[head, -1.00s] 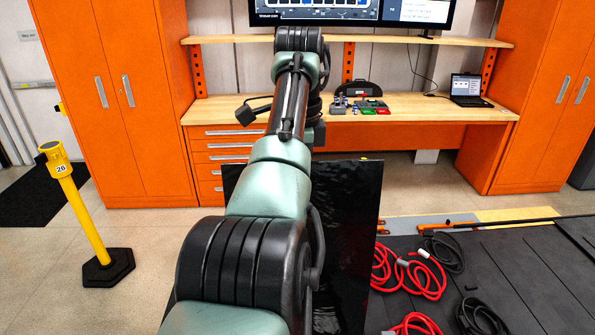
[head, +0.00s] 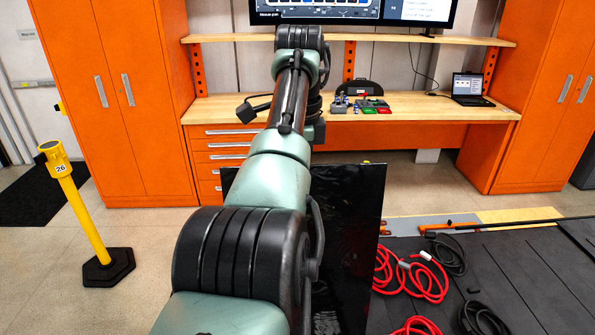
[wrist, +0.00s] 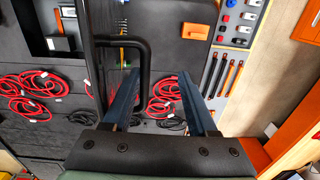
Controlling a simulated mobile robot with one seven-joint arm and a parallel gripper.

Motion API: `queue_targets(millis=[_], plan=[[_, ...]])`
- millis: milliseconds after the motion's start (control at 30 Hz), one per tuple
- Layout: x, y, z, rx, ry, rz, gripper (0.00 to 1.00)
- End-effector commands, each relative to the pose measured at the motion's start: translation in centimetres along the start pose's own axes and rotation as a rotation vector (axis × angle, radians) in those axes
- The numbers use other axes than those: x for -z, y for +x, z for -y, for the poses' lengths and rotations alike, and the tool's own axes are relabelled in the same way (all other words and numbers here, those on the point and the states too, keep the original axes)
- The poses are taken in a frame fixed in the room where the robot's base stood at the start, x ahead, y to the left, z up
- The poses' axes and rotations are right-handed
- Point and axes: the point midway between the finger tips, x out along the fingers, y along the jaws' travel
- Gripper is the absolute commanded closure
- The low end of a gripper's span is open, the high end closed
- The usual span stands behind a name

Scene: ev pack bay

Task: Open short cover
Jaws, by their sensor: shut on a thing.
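A glossy black panel (head: 353,215), which looks like the short cover, stands steeply tilted behind my arm in the head view. My arm hides its middle and left part. In the wrist view a bent black tubular handle (wrist: 122,43) runs beside the left finger of my gripper (wrist: 157,74). The two blue fingers stand apart, with the handle at them, and my gripper is shut on it. The exact contact is hard to see.
Red cable coils (head: 410,275) and black ones lie on the dark surface at right. A yellow post (head: 80,210) stands at left. A workbench (head: 430,107) with a laptop (head: 468,89) and orange cabinets (head: 110,100) close off the back. Floor between post and panel is clear.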

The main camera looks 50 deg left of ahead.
Motion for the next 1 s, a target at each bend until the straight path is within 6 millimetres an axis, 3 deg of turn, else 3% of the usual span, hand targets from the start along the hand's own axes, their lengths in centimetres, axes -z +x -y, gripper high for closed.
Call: queue_targets(millis=[33,100,333,700,833,1000], plan=[[0.0,1.5,0.8,0.026,0.001,0.001,0.55],[0.0,1.5,0.8,0.026,0.001,0.001,0.55],[0.0,-0.1,0.7,0.027,0.001,0.000,0.55],[-0.2,-9.8,-0.2,0.028,-0.001,-0.002,0.55],[-0.2,-12.0,-0.6,0.019,-0.001,-0.002,0.55],[-0.2,-13.3,-0.9,0.011,-0.001,-0.001,0.55]])
